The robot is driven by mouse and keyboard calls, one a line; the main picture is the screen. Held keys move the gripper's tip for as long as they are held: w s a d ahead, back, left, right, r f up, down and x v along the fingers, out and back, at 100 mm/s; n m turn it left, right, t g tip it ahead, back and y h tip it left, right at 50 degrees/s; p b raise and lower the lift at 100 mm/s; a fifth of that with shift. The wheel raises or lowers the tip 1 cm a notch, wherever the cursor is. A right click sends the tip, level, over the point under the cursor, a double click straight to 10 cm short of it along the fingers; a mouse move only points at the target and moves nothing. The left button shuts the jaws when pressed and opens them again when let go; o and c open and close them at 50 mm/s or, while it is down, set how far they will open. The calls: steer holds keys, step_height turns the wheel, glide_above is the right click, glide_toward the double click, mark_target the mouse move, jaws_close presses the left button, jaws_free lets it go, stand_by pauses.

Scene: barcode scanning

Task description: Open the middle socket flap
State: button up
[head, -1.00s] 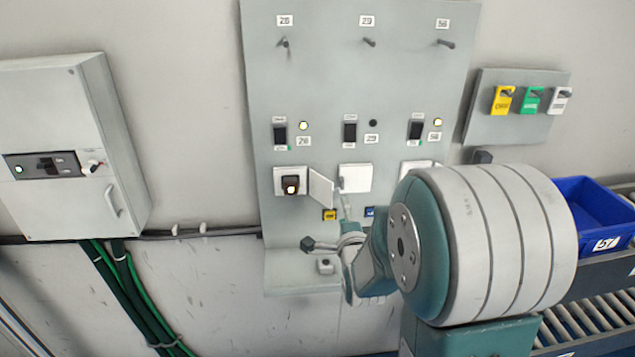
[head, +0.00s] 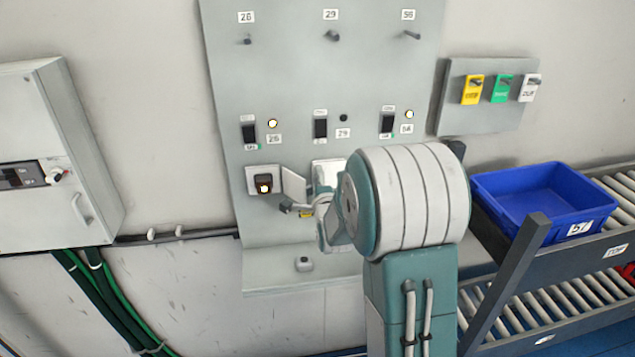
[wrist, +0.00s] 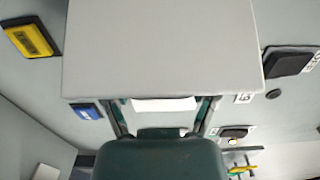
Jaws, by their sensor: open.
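The middle socket (head: 325,168) is on the grey wall panel under label 29. Its white cover shows only in part behind my arm, so I cannot tell in the head view whether its flap is open. The left socket (head: 263,183) has its flap (head: 294,187) standing open. My gripper (wrist: 160,110) is open, its two fingers apart in the wrist view. A white strip (wrist: 165,104) shows between them. A large pale plate (wrist: 160,45), seemingly an open flap, fills the upper middle and cuts off the fingertips. I cannot tell whether they touch anything.
Black switches (head: 320,128) sit above the sockets. A blue crate (head: 535,195) stands on the roller conveyor at right. A grey cabinet (head: 55,150) is at left.

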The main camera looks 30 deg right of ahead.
steer(key=c, duration=0.6)
steer(key=shift+a, duration=0.2)
jaws_close()
steer(key=shift+a, duration=0.2)
steer(key=shift+s+d+y, duration=0.1)
steer(key=shift+s+y, duration=0.05)
steer(key=shift+y, duration=0.15)
